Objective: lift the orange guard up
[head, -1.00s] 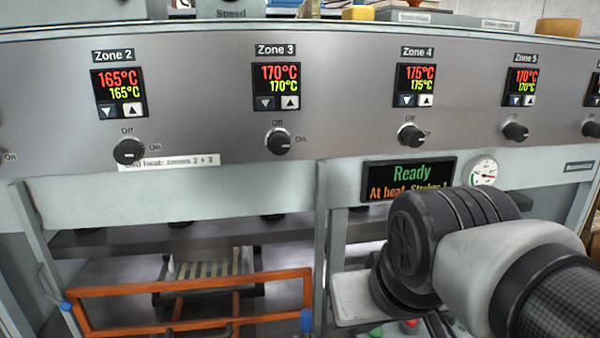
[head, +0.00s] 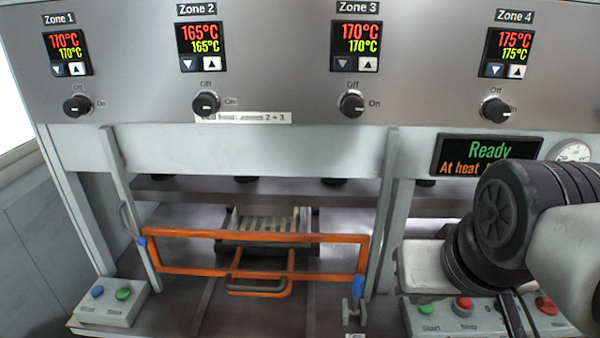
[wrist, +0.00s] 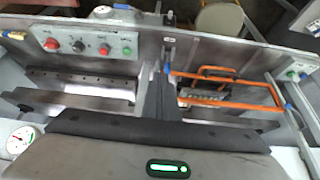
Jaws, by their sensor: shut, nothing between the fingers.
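The orange guard (head: 200,234) is a low rectangular frame between two grey posts at the left bay. It sits low, with blue fittings at its ends and a dark handle (head: 258,288) at its lower front. In the wrist view the guard (wrist: 240,97) is to the right of my gripper. My gripper (wrist: 165,62) is shut and empty, its dark fingers pointing away from the camera and clear of the guard. In the head view my arm is at the lower right, to the right of the guard, and its fingertips are hard to make out.
A slatted block (head: 268,222) lies behind the guard. A button box (head: 112,302) stands at the left front, and another (head: 450,312) with red and green buttons is at the right, near my arm. A grey post (head: 385,215) stands between the bays. A display (head: 488,152) reads Ready.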

